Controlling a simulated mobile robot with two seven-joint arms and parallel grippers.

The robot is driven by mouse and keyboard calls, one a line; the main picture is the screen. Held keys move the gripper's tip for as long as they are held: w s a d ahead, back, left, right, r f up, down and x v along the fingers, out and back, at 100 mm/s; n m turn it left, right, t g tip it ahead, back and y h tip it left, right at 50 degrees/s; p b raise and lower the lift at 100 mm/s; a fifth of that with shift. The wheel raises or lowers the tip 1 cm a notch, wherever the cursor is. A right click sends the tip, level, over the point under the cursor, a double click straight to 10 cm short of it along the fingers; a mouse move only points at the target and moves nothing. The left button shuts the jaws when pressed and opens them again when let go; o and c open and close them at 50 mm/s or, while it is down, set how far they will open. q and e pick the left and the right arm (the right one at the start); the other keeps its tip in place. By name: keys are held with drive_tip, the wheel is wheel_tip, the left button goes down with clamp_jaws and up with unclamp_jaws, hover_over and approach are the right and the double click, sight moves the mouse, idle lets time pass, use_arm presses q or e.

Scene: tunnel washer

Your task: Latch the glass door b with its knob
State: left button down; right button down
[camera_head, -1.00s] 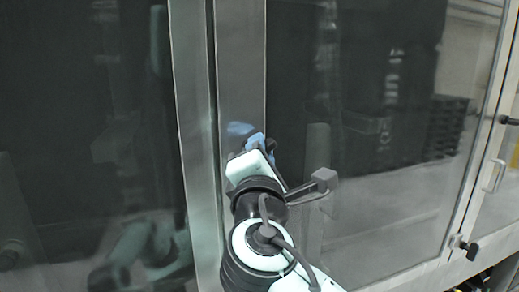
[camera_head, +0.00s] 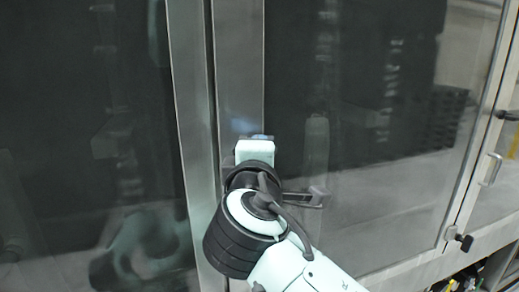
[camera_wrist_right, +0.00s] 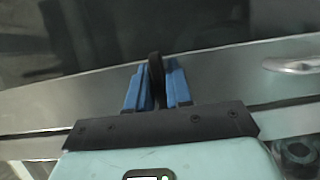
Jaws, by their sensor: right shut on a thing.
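My right gripper (camera_head: 257,137) is up against the metal frame strip between two large glass panes; my own wrist hides most of it in the head view. In the right wrist view its two blue fingers (camera_wrist_right: 157,88) are shut on a thin black knob (camera_wrist_right: 155,72), which stands upright between them against the metal frame. The glass door (camera_head: 375,130) to the right of the strip is flush with the frame as far as I can see. The lettering for door b is not visible. My left gripper is not in view.
A silver pull handle (camera_wrist_right: 292,64) is on the frame to the right in the wrist view. The left glass pane (camera_head: 85,130) reflects my arm.

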idle(0.3)
drive_tip(key=c, duration=1.2)
unclamp_jaws()
drive_tip(key=shift+o, duration=0.2)
drive_tip(key=shift+s, duration=0.1)
